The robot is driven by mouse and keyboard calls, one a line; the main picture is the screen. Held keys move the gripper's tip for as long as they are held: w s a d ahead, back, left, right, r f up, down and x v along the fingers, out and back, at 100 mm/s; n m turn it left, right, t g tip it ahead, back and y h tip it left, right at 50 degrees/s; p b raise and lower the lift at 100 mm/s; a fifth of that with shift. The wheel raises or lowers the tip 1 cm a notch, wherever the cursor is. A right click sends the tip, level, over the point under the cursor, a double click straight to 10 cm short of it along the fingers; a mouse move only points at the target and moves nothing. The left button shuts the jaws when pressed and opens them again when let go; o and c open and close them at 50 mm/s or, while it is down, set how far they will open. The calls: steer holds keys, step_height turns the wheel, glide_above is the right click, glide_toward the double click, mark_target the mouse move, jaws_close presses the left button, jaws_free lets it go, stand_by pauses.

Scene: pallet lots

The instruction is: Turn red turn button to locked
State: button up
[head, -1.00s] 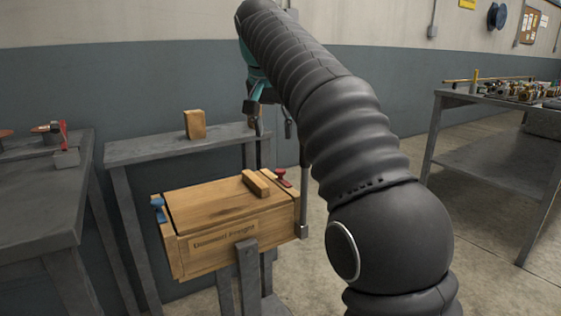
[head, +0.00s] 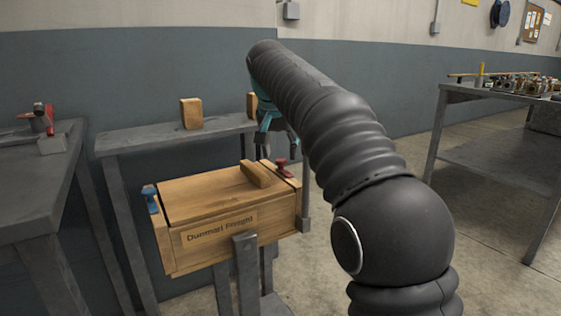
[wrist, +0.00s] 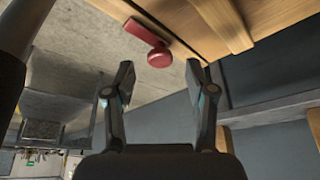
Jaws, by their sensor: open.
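The red turn button (head: 284,167) sits at the right end of the wooden crate's top. In the wrist view the red turn button (wrist: 155,45) shows a round knob and a flat bar; the bar reaches from the knob over the crate edge. A blue turn button (head: 150,199) is at the crate's left end. My gripper (head: 276,150) is above the crate's right end, near the red button. In the wrist view my gripper (wrist: 160,75) is open and empty, with the red knob just beyond the gap between its fingertips, apart from them.
The wooden crate (head: 220,233) stands on a grey stand and has a wooden handle bar (head: 254,174) on its lid, close to the red button. A shelf (head: 150,142) with wooden blocks is behind. Grey tables stand left (head: 35,190) and right (head: 490,170).

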steer(key=shift+x, duration=1.05)
jaws_close()
